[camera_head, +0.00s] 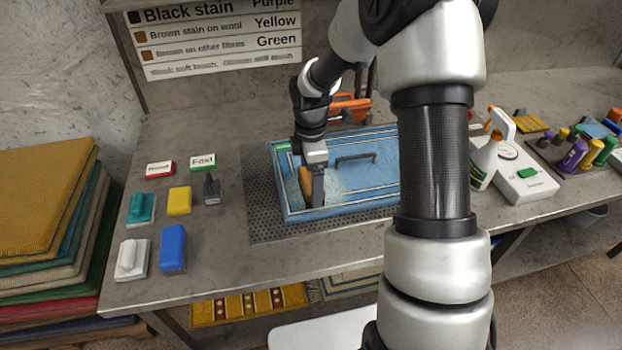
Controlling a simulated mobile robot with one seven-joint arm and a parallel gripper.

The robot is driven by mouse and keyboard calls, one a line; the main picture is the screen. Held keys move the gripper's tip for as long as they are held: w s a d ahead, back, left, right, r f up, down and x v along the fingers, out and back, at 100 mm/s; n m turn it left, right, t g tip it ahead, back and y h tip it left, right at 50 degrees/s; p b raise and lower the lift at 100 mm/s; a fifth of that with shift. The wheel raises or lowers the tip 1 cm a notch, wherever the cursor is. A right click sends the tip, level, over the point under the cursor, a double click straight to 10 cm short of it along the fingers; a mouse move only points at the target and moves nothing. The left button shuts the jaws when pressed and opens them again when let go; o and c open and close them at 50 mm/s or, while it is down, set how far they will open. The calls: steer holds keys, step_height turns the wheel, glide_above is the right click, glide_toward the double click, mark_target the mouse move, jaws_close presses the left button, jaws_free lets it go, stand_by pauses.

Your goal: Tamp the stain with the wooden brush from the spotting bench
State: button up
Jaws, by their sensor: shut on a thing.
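A blue rug (374,190) with pale border lines lies on a dark perforated mat on the bench. My gripper (313,200) points down over the left part of this rug. It is shut on the wooden brush (305,182), whose orange-brown side shows just left of the fingers. The brush is low at the rug; I cannot tell whether it touches. A paler, mottled patch (338,184) shows beside the gripper. No clear stain outline is visible; the gripper and brush hide part of the rug there. My arm hides the rug's right end.
Several brushes and blocks, including a blue one (173,248) and a yellow one (179,201), stand left of the mat. A dark handle-like bar (355,158) lies across the rug. A spray bottle (487,160) and a white device (520,180) stand right. Stacked rugs (45,220) are at far left.

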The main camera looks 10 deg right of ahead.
steer(key=shift+r+p, duration=0.4)
steer(key=shift+r, duration=0.15)
steer(key=shift+f+b, duration=0.3)
steer(key=shift+f, duration=0.35)
stand_by(0.9)
steer(key=shift+r, duration=0.1)
steer(key=shift+r+p, duration=0.55)
steer(key=shift+p, duration=0.05)
steer(key=shift+f+b, duration=0.3)
steer(key=shift+f, duration=0.35)
stand_by(0.8)
